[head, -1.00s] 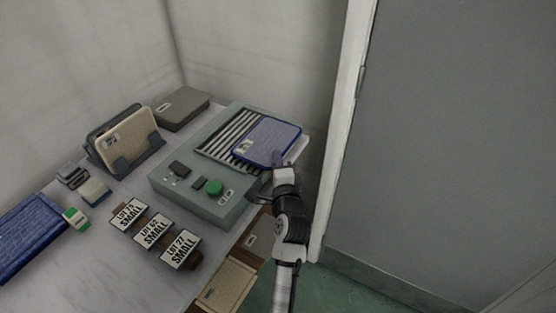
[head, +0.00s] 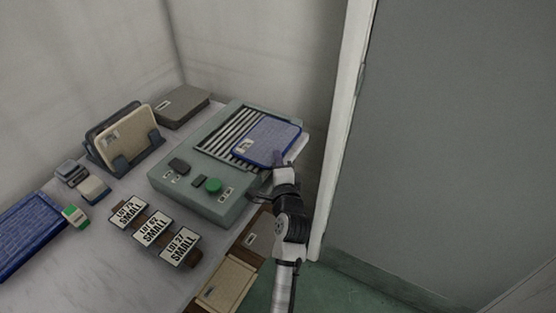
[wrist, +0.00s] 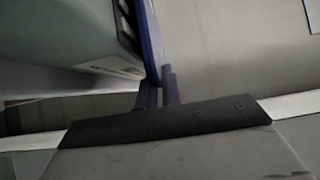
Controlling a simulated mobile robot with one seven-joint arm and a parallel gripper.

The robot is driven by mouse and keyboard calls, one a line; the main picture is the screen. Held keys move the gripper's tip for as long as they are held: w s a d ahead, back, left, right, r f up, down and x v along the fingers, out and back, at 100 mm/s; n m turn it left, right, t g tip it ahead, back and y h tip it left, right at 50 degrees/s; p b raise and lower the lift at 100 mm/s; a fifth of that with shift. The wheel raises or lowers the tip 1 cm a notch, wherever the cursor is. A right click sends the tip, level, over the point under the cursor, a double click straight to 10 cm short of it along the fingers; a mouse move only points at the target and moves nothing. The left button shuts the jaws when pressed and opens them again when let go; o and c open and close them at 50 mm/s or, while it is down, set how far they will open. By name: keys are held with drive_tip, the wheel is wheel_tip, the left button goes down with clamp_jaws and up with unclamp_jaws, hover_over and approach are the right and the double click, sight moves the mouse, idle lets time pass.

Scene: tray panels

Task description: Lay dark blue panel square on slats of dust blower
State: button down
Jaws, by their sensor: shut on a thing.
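The dark blue panel (head: 268,140) has a pale label and lies over the right part of the slats (head: 228,133) on the grey-green dust blower (head: 183,185). Its right side reaches to or past the blower's right edge. My gripper (head: 279,161) is shut on the panel's near right edge. In the wrist view my gripper (wrist: 160,90) pinches the panel (wrist: 152,45), which shows edge-on beside the blower (wrist: 65,35). Whether the panel touches the slats or hovers just above them, I cannot tell.
The blower's green button (head: 213,186) faces front. A rack holds a beige panel (head: 128,138) at left; a grey box (head: 182,107) stands behind. A blue tray (head: 25,232) lies far left. The wall and door frame (head: 340,130) are close right.

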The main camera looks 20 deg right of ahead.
drive_tip(key=shift+f, duration=0.85)
idle(0.3)
drive_tip(key=c, duration=1.5)
unclamp_jaws()
drive_tip(key=shift+r, duration=0.2)
drive_tip(key=shift+r, duration=0.2)
